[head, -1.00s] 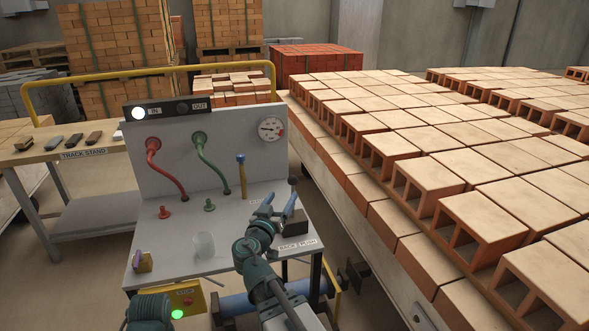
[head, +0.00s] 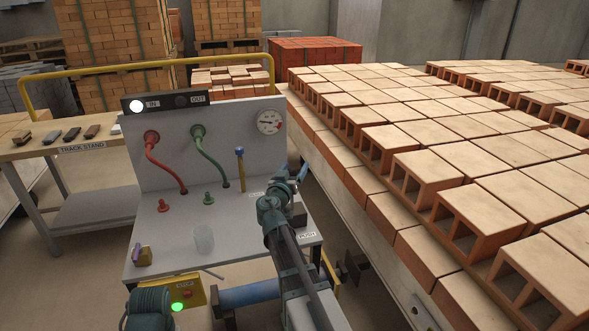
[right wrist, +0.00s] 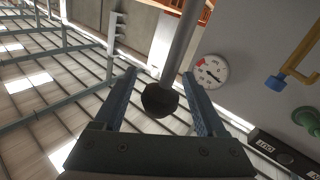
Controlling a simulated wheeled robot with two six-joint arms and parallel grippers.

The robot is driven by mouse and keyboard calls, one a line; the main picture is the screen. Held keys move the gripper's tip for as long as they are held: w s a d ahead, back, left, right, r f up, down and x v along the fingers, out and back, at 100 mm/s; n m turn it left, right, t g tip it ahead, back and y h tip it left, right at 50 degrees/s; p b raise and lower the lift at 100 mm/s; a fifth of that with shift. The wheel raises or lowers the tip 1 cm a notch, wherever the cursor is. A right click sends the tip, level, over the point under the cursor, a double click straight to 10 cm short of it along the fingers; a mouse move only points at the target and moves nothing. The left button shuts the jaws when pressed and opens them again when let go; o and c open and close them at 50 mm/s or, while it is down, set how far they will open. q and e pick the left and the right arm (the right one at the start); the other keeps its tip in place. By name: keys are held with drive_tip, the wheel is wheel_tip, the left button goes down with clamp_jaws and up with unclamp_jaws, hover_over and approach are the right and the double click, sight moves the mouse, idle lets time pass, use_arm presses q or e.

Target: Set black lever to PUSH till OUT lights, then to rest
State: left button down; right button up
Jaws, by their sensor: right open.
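The black lever's round knob (right wrist: 160,100) and grey rod (right wrist: 181,45) show in the right wrist view. My right gripper (right wrist: 160,78) is open, with one finger on each side of the knob and visible gaps between. In the head view my right gripper (head: 290,177) is at the right of the grey panel and hides most of the lever. The PUSH label (head: 307,236) is at the bench's front right edge. The IN lamp (head: 138,107) is lit white and the OUT lamp (head: 181,101) is dark. My left gripper is out of view.
A clear cup (head: 203,240), a red valve (head: 163,206) and a green valve (head: 208,198) stand on the bench left of my right arm. A blue-topped post (head: 240,168) is near the gripper. Rows of hollow bricks (head: 420,180) lie close on the right.

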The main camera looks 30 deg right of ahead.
drive_tip(key=shift+d, duration=0.1)
clamp_jaws()
idle(0.4)
idle(1.1)
